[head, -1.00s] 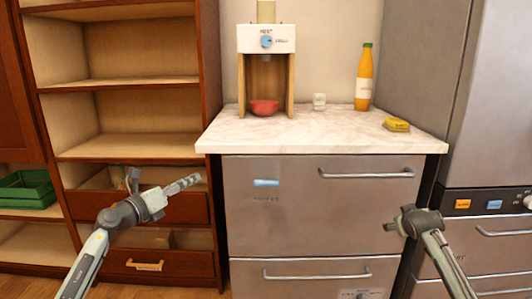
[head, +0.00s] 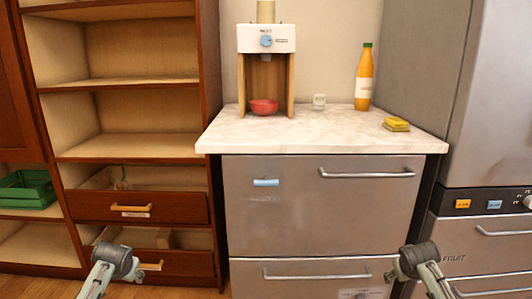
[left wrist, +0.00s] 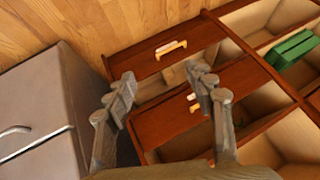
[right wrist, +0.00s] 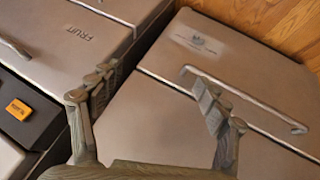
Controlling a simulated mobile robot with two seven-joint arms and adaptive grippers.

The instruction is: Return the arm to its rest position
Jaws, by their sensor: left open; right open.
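My left arm (head: 112,264) is low at the bottom left of the head view, in front of the wooden drawers; its fingers are hidden there. In the left wrist view my left gripper (left wrist: 165,98) is open and empty, with its fingers apart above the drawers. My right arm (head: 421,262) is low at the bottom right of the head view, in front of the steel cabinet fronts. In the right wrist view my right gripper (right wrist: 150,88) is open and empty, with its fingers spread over the steel fronts.
A steel dishwasher (head: 322,210) stands in the middle under a marble counter (head: 305,138). On the counter are a dispenser with a red bowl (head: 264,107), an orange bottle (head: 364,80) and a yellow sponge (head: 396,124). Two wooden drawers (head: 170,207) at left stand partly open.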

